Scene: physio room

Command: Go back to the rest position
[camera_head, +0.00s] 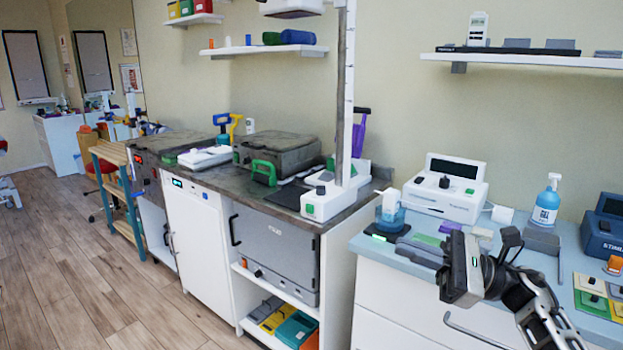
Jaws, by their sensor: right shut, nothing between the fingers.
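My right gripper (460,268) is at the lower right, held in front of the white drawer cabinet and its light blue top. Its arm comes in from the lower right corner. The gripper is shut and holds nothing. It hides part of the blue counter top (572,262) and some of the small items behind it. My left gripper is not in view.
Behind the gripper stand a white device (444,190), a blue bottle (546,203) and a dark blue box (604,228). A dark counter (215,180) with devices runs to the left. The wooden floor (70,270) at the left is clear.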

